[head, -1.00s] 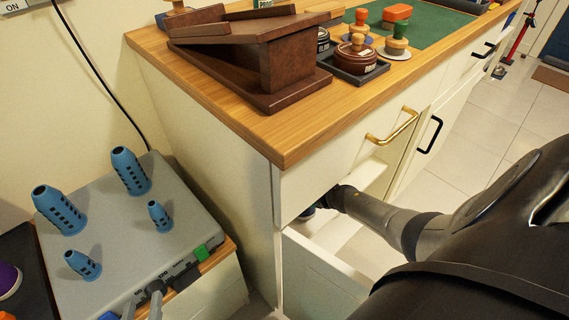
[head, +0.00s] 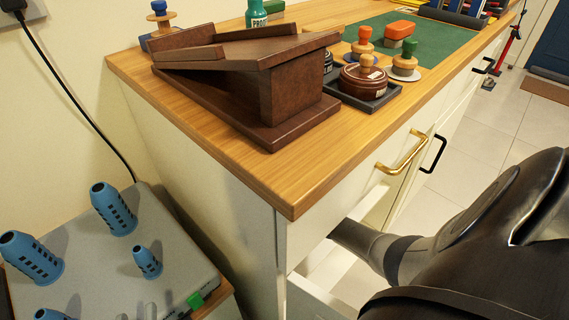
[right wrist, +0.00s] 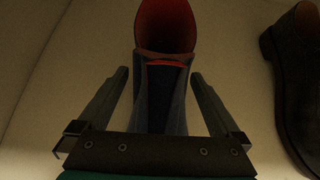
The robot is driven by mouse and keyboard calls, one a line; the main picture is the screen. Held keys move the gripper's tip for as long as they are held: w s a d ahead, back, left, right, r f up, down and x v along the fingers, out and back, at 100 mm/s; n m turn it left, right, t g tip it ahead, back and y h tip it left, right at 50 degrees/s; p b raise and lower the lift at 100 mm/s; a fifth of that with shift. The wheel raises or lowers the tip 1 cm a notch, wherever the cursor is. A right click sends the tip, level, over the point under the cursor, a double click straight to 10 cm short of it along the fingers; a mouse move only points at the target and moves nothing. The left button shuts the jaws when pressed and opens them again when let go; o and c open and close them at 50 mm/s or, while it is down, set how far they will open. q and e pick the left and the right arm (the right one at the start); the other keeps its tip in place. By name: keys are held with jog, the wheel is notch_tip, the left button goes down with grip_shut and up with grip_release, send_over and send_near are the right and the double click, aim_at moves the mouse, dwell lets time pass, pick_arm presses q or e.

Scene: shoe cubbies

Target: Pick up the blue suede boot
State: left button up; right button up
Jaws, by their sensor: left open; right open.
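In the right wrist view, a dark blue boot (right wrist: 165,85) with a red lining lies in dim light, its opening at the top of the picture. My right gripper (right wrist: 158,76) is open, with one finger on each side of the boot. Gaps show between the fingers and the boot, so it is not gripped. In the head view, my right arm reaches from the right into the pulled-out drawer (head: 318,300) under the wooden counter. The countertop and drawer front hide its gripper and the boot there. I cannot make out my left gripper in the head view.
A dark shoe (right wrist: 298,90) lies right of the boot. The wooden counter (head: 235,165) overhangs my right arm and bears a brown shoe stand (head: 285,95) and a polish tray (head: 375,100). A grey box (head: 170,235) with blue tubes stands at lower left.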

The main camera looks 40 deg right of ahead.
jog(key=c, duration=1.5)
jog(key=shift+r, duration=0.15)
